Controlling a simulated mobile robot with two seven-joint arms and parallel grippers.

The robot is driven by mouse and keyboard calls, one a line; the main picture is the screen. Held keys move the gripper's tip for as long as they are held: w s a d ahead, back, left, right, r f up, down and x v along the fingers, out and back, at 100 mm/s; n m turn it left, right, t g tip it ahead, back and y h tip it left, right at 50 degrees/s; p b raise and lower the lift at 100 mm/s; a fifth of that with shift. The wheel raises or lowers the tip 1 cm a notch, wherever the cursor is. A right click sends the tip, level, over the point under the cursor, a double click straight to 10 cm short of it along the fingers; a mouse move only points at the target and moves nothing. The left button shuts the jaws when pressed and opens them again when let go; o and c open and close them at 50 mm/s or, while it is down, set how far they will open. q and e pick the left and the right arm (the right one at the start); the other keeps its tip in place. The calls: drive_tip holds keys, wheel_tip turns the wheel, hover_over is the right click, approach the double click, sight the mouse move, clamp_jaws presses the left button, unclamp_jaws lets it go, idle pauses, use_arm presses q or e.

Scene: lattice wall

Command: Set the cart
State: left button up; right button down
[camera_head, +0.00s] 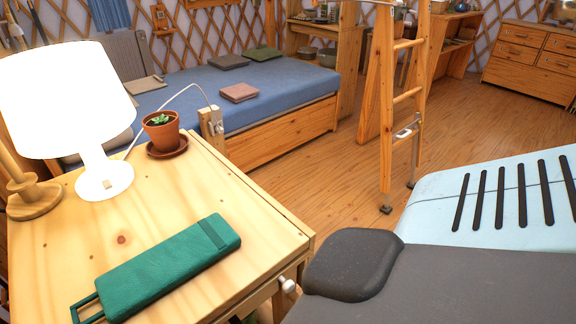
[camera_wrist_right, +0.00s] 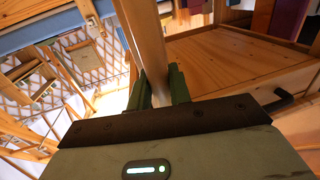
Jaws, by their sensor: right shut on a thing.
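In the head view, a light wooden table-like top (camera_head: 190,205) stands at the lower left; its legs are hidden, so I cannot tell if it is the cart. On it are a lit white lamp (camera_head: 65,95), a potted plant (camera_head: 161,131) on a brown saucer (camera_head: 167,150), a round wooden stand (camera_head: 34,199) and a green case (camera_head: 165,270) with a loop at one end. In the right wrist view, my right gripper (camera_wrist_right: 158,88) is shut on a pale wooden bar (camera_wrist_right: 143,35) between its green fingers. Neither gripper shows in the head view.
A wooden bed with a blue mattress (camera_head: 190,88) stands behind the top. A wooden ladder (camera_head: 405,95) stands on the floor at centre right. A chest of drawers (camera_head: 535,60) is at the far right. Open wooden floor (camera_head: 335,175) lies between the bed and ladder.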

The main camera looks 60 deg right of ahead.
drive_tip(key=s+a, duration=0.2)
drive_tip(key=s, duration=0.7)
drive_tip(key=shift+p, duration=0.3)
drive_tip(key=shift+s+a, duration=0.1)
drive_tip(key=c, duration=1.4)
unclamp_jaws()
drive_tip(key=shift+o, duration=0.3)
drive_tip(key=shift+s, duration=0.1)
drive_tip(key=s+b, duration=0.1)
drive_tip(key=s, duration=0.6)
drive_tip(key=shift+s+a, duration=0.15)
drive_tip(key=shift+s, duration=0.15)
